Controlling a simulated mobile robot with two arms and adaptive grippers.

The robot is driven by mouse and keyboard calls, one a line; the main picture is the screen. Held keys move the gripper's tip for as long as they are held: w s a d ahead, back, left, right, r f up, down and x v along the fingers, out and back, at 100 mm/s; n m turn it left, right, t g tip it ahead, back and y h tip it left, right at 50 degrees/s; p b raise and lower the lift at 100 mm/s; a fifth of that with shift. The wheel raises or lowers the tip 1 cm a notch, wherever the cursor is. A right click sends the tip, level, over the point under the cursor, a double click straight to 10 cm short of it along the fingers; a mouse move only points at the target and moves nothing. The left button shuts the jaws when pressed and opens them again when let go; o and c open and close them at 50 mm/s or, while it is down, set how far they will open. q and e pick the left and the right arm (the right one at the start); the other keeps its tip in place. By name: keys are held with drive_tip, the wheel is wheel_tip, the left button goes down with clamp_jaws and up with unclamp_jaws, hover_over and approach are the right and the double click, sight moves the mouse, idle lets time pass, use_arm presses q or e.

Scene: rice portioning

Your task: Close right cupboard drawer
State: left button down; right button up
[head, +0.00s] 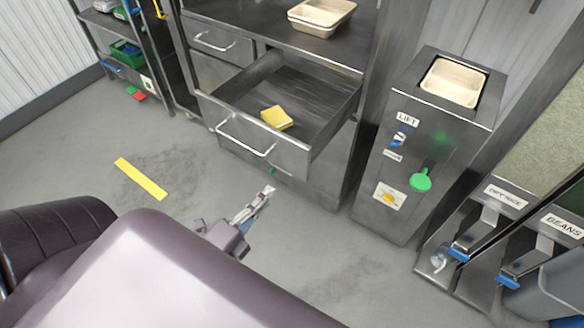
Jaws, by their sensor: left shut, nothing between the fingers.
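The right cupboard drawer (262,151) is a grey metal drawer pulled out from the steel cupboard (345,165). Its bar handle (245,138) is on the front panel. A yellow sponge-like block (276,118) lies inside it. My left gripper (268,190) is shut and empty, below and in front of the drawer's front panel, apart from the handle in the picture. My right gripper is not in view.
A closed drawer (222,45) is left of the open one. Beige trays (321,16) stand on the cupboard top. A steel lift unit (415,150) stands at the right, beside dispensers (495,225). A yellow floor strip (141,179) lies at left; floor around it is clear.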

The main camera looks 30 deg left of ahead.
sight(296, 163)
use_arm(q)
drive_tip(key=w, duration=0.6)
drive_tip(key=w+p, duration=0.1)
drive_tip(key=w, duration=0.2)
drive_tip(key=shift+w+d, duration=0.4)
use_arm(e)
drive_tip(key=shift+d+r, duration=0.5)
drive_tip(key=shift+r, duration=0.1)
use_arm(q)
drive_tip(key=shift+w, duration=0.1)
